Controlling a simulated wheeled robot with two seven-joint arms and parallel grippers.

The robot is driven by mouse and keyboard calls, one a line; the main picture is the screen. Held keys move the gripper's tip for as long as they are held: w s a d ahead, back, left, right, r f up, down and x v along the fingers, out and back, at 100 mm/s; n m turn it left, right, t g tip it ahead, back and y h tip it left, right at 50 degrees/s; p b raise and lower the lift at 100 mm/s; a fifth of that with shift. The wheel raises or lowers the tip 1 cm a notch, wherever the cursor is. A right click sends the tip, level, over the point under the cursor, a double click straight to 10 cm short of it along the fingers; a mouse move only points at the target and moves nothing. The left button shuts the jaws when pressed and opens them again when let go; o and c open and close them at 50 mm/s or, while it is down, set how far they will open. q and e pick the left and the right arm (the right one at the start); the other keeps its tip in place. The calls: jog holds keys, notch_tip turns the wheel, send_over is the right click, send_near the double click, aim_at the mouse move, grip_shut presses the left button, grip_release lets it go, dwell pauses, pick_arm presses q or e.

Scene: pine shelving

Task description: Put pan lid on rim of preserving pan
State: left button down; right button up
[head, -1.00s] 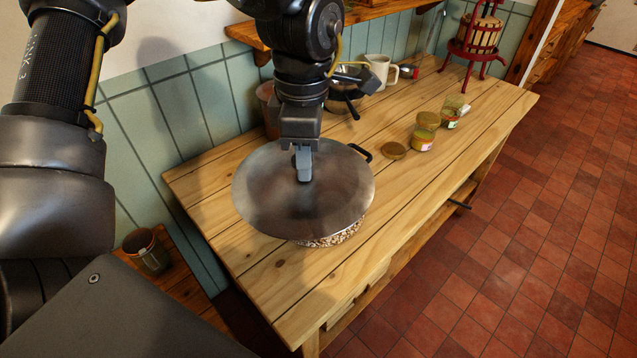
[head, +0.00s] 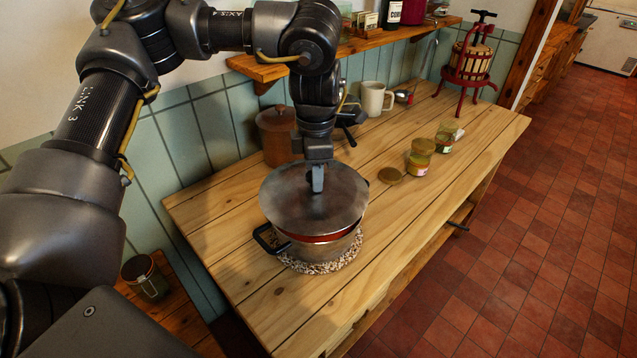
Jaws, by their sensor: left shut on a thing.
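The grey metal pan lid (head: 300,205) is over the preserving pan (head: 332,249), roughly level, and hides most of the pan's opening. A reddish band shows under the lid's front edge. I cannot tell whether the lid touches the rim or hangs just above it. The pan stands on a speckled round mat (head: 322,267) on the wooden table, with one dark handle showing at its left. My left gripper (head: 318,180) points down and is shut on the lid's knob, which the fingers mostly hide. My right gripper is not in view.
A brown lidded canister (head: 277,136) stands behind the lid. A cream mug (head: 376,99), several small jars (head: 418,164), a loose jar lid (head: 390,175) and a red fruit press (head: 469,65) are further back and right. The table (head: 420,215) is clear at front right.

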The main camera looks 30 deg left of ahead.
pick_arm(q)
jog(key=shift+w+a+f, duration=0.2)
jog(key=shift+w+f, duration=0.45)
jog(key=shift+f, duration=0.1)
jog(key=shift+w+f, duration=0.2)
jog(key=shift+f, duration=0.15)
jog(key=f, duration=0.2)
jog(key=f+p, duration=0.1)
jog(key=shift+w+a+f, duration=0.15)
jog(key=shift+w+f, duration=0.1)
jog(key=c, duration=1.1)
grip_release()
jog(key=shift+s, duration=0.1)
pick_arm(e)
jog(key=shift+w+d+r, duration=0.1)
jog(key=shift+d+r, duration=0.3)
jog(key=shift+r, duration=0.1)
pick_arm(q)
jog(key=shift+r, duration=0.15)
notch_tip(320, 180, up, 12)
jog(key=shift+f, duration=0.1)
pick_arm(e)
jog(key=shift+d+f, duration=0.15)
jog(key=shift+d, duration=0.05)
